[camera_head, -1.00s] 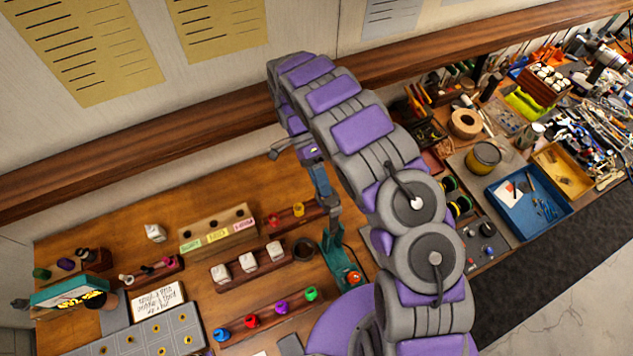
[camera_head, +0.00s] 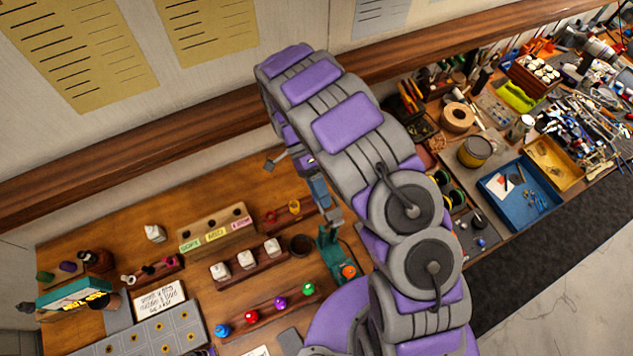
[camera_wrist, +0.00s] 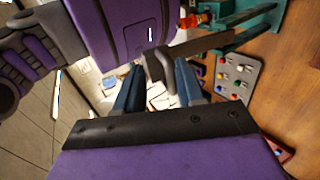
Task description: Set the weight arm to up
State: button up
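A teal device (camera_head: 328,240) with an orange-red round part (camera_head: 348,271) stands on the wooden bench, and it also shows at the top right of the wrist view (camera_wrist: 240,30). A dark bar (camera_wrist: 205,46) with a grey hooked end (camera_wrist: 158,66), which looks like the weight arm, reaches leftward from near it in the wrist view. My gripper (camera_wrist: 157,75) has two blue fingers apart, one on each side of the grey end; contact cannot be told. In the head view my gripper (camera_head: 331,212) points down just above the device. The bar is not clear there.
A rack of colored knobs (camera_head: 268,312), a holder with white blocks (camera_head: 247,264) and a labelled wooden block (camera_head: 214,231) lie left of the device. A blue tray (camera_head: 518,192) and many tools fill the bench at right.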

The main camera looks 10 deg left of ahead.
jog(key=s+d+r+b, duration=0.1)
jog(key=s+d, duration=0.4)
jog(key=s, duration=0.4)
jog(key=shift+b, duration=0.4)
jog(key=shift+d, duration=0.3)
jog(key=shift+a, duration=0.15)
